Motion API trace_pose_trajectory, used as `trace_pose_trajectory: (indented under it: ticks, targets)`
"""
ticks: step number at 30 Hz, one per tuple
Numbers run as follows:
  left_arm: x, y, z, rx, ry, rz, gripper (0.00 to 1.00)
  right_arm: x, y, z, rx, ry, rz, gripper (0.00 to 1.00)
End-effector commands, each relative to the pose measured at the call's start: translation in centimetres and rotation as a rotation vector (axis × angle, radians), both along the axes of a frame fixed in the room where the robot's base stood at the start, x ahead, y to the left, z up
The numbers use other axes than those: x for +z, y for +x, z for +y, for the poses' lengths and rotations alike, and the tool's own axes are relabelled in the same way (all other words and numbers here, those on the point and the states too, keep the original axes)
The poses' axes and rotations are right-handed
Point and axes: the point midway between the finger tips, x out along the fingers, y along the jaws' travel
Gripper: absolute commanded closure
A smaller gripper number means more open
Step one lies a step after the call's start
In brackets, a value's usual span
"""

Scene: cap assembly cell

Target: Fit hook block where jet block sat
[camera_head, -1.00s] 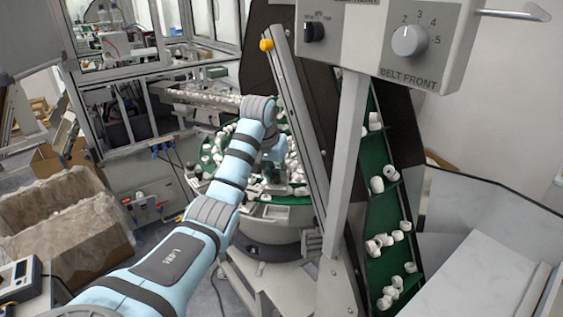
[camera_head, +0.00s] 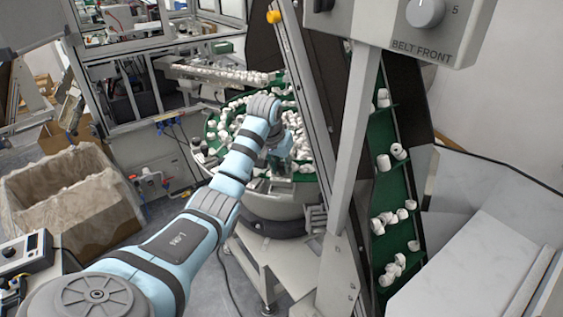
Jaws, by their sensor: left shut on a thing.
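My left arm reaches from the lower left to the round feeder bowl (camera_head: 215,165), which has a green inside and many white caps. My left gripper (camera_head: 282,166) is low over the right part of the bowl, close to the caps. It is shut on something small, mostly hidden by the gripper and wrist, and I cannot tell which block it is. I cannot make out the hook block, the jet block or its seat among the bowl's parts. My right gripper is not in view.
A slanted metal post (camera_head: 305,95) rises close to the right of the gripper. A grey control box (camera_head: 400,30) hangs from an upright. A green inclined belt (camera_head: 389,190) carries caps. A lined cardboard bin (camera_head: 60,205) stands at left. A linear track (camera_head: 215,75) lies behind the bowl.

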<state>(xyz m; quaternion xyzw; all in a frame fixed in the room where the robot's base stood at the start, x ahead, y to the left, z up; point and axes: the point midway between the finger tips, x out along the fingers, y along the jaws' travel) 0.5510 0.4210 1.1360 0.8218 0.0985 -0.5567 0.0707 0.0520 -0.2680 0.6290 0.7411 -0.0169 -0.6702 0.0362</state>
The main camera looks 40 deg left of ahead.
Motion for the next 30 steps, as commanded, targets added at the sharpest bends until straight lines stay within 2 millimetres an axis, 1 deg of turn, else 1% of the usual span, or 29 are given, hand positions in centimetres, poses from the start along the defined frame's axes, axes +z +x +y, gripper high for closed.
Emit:
trace_pose_trajectory:
  ticks: [11,30]
  targets:
    - [-0.2,0.0,0.0,0.000,0.000,-0.002,1.00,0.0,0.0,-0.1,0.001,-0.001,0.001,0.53]
    - [-1.7,0.0,0.0,-0.001,0.001,-0.002,1.00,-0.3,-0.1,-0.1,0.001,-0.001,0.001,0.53]
